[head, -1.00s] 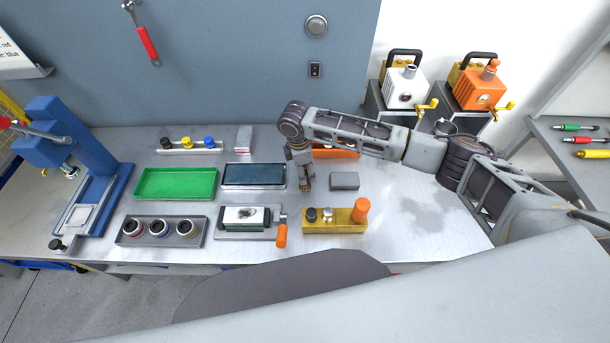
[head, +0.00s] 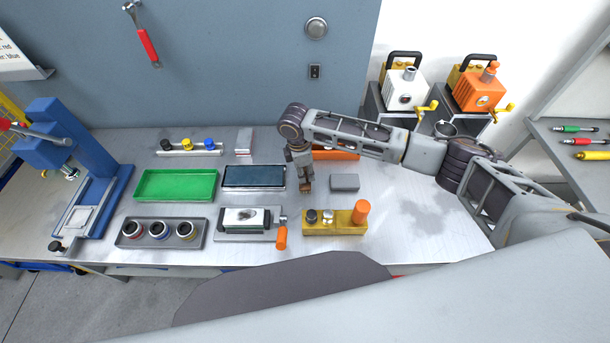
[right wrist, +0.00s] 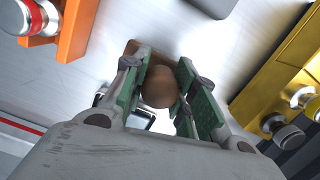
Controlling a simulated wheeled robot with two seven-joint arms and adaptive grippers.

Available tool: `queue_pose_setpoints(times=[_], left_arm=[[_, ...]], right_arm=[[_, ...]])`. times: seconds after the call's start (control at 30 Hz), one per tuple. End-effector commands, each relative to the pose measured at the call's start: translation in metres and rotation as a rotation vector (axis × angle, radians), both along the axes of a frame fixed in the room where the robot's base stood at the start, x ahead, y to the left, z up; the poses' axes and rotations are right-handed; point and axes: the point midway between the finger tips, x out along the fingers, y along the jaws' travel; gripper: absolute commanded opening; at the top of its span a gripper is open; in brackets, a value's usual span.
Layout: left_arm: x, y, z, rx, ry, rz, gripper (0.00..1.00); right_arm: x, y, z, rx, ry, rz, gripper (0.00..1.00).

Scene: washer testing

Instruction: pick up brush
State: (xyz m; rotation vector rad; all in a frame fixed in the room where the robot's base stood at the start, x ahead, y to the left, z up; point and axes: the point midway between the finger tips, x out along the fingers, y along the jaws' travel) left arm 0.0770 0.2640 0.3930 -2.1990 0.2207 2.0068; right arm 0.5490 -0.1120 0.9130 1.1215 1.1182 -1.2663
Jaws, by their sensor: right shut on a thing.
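The brush (right wrist: 160,87) shows in the right wrist view as a brown, rounded wooden handle end with a brown part behind it. My right gripper (right wrist: 166,72) is shut on it, with green-padded fingers on either side. In the head view the right gripper (head: 305,180) points down over the table, just right of the dark-blue tray. A small brown part of the brush shows below its fingertips. The bristles are hidden, and I cannot tell whether the brush touches the table. My left gripper is not in view.
The dark-blue tray (head: 253,167) is close on the left, a grey block (head: 344,182) on the right. A yellow fixture with an orange knob (head: 361,211) stands in front, an orange holder (head: 336,155) behind. Table space at the right (head: 420,200) is clear.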

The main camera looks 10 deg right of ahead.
Motion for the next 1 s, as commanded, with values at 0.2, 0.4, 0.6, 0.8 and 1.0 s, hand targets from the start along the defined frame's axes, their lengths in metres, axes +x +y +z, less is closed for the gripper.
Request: queue_pose_setpoints(times=[0.2, 0.4, 0.6, 0.8, 1.0], left_arm=[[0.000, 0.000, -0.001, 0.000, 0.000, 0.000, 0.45], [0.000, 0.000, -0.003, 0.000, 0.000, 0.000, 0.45], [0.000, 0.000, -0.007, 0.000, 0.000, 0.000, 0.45], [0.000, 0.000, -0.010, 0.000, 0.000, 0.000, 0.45], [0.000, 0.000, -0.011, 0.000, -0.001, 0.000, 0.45]], right_arm=[[0.000, 0.000, 0.006, 0.000, -0.001, 0.000, 0.03], [0.000, 0.000, 0.026, 0.001, -0.001, 0.000, 0.03], [0.001, 0.000, 0.056, 0.001, -0.003, -0.001, 0.03], [0.001, 0.000, 0.083, 0.001, -0.002, -0.001, 0.03], [0.000, 0.000, 0.098, 0.000, 0.000, -0.001, 0.03]])
